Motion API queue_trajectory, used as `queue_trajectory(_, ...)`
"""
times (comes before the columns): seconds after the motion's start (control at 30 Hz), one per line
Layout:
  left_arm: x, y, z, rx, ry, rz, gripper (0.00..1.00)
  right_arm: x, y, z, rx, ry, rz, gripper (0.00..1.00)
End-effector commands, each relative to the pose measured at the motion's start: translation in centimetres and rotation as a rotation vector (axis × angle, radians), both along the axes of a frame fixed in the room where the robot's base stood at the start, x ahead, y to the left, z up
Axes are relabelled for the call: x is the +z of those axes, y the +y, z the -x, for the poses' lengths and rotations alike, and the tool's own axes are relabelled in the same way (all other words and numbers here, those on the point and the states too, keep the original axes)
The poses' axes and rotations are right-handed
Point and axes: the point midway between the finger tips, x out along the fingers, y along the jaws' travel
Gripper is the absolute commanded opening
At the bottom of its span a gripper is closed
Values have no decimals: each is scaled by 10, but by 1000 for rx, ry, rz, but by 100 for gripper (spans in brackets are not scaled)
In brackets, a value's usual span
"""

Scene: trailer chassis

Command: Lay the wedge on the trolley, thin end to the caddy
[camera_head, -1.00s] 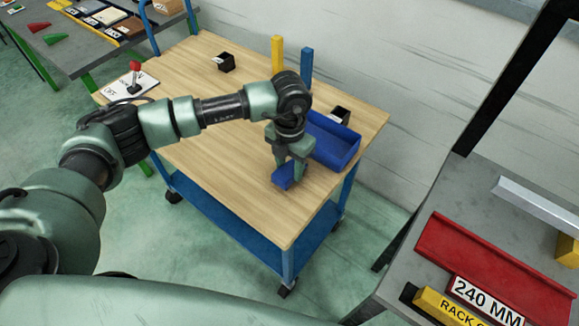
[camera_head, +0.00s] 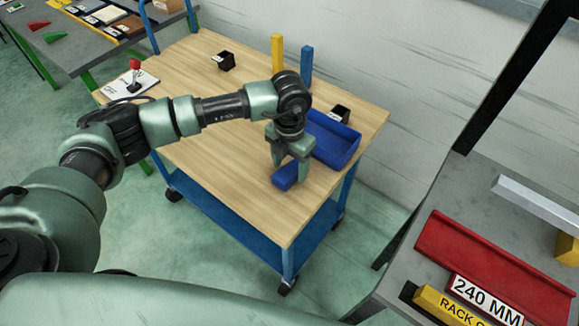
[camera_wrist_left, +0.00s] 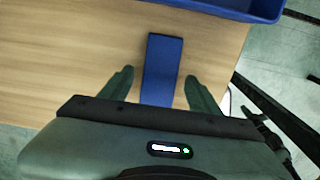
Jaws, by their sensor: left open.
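The blue wedge (camera_head: 285,176) lies on the wooden top of the trolley (camera_head: 225,165), near its front right edge. It also shows in the left wrist view (camera_wrist_left: 162,68), its long side pointing towards the blue caddy. The blue caddy (camera_head: 335,142) stands just behind it, and its edge shows at the top of the left wrist view (camera_wrist_left: 240,8). My left gripper (camera_head: 289,165) is open, pointing down over the wedge, with a finger on each side and gaps to it. Which end of the wedge is thin I cannot tell. My right gripper is not in view.
A small black box (camera_head: 224,61), a card with a red-knobbed joystick (camera_head: 135,75), and yellow (camera_head: 277,53) and blue (camera_head: 306,63) posts stand on the trolley. A grey bench with a red channel (camera_head: 490,270) is at right. The trolley's front middle is clear.

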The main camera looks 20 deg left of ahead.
Motion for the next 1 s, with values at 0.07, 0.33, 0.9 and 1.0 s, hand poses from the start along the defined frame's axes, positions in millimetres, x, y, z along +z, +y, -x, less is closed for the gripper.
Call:
queue_trajectory(0.07,13,0,-1,0,-6,1,62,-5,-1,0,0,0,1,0)
queue_trajectory(0.33,71,0,-1,0,-6,0,62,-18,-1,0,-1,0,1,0)
queue_trajectory(0.9,111,0,0,0,0,-1,62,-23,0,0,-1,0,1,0)
queue_trajectory(1.0,111,0,0,0,0,-1,62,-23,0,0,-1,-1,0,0)
